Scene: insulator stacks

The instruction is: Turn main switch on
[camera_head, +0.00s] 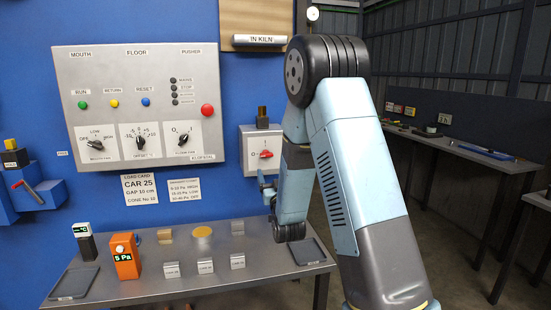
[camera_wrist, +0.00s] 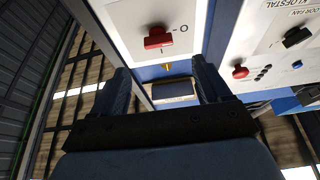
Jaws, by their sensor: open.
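The main switch is a red rotary handle (camera_head: 265,154) on a light grey box (camera_head: 248,140) on the blue wall. An O mark stands to its left in the head view. In the wrist view the red handle (camera_wrist: 158,38) lies roughly level, in line with the O mark, with an I mark below it. My gripper (camera_head: 267,184) is just below the box in the head view. In the wrist view my gripper (camera_wrist: 164,82) is open and empty, its fingers apart. The handle shows beyond the gap, not between the fingers. Contact cannot be seen.
A large control panel (camera_head: 140,70) with knobs and a red button (camera_head: 207,110) is left of the switch box. Below is a table with an orange meter (camera_head: 125,258), small labelled stands and dark trays (camera_head: 307,251). A dark block (camera_head: 262,118) sits atop the box.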

